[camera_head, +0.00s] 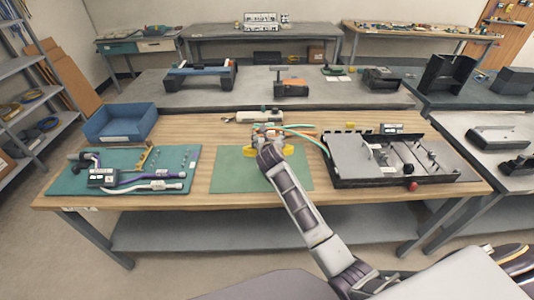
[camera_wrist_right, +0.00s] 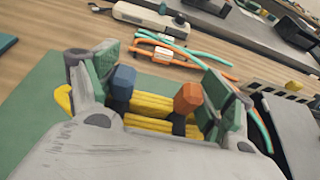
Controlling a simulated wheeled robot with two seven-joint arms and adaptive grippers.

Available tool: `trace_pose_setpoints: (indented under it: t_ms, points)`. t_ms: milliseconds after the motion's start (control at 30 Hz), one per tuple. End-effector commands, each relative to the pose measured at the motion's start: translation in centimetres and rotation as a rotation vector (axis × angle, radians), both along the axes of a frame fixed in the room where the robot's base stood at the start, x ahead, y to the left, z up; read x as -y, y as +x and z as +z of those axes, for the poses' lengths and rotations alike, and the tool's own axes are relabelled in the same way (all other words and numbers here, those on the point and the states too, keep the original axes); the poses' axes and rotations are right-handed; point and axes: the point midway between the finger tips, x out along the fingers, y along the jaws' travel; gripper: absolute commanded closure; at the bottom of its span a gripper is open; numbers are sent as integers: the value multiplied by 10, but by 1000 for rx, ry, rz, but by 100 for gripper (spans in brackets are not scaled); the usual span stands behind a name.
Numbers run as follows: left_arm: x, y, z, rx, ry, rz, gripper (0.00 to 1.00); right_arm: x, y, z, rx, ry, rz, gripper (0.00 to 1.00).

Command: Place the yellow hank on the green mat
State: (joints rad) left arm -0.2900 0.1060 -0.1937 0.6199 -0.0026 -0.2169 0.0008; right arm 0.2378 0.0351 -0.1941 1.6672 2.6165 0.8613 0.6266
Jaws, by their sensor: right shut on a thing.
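The yellow hank (camera_wrist_right: 155,105) is a bundle of yellow cable with a blue end piece (camera_wrist_right: 123,82) and an orange end piece (camera_wrist_right: 187,97). My right gripper (camera_wrist_right: 160,90) is shut on it, with its green-padded fingers on either side. In the head view the hank (camera_head: 248,151) shows partly behind my right gripper (camera_head: 264,138), at the back edge of the green mat (camera_head: 235,180). The green mat also shows in the wrist view (camera_wrist_right: 35,115), beside and below the hank. I cannot tell whether the hank touches the mat. My left gripper is out of view.
Green and orange cables (camera_wrist_right: 180,50) lie on the table behind the hank. A dark open case (camera_head: 355,155) stands right of the mat. A teal board (camera_head: 120,180) with cables lies left, with a blue bin (camera_head: 120,122) behind it. The mat's front is bare.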

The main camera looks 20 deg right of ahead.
Motion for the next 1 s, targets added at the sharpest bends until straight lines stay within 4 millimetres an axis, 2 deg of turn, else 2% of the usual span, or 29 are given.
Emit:
trace_pose_setpoints:
  t_ms: [200, 667, 1000]
  points:
    - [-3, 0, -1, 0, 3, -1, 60, -1, 1, -22, 3, 0, 1, 73]
    - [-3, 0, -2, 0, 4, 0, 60, 0, 1, -28, 3, 0, 1, 73]
    - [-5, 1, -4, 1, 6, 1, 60, 0, 0, -60, 2, -1, 0, 73]
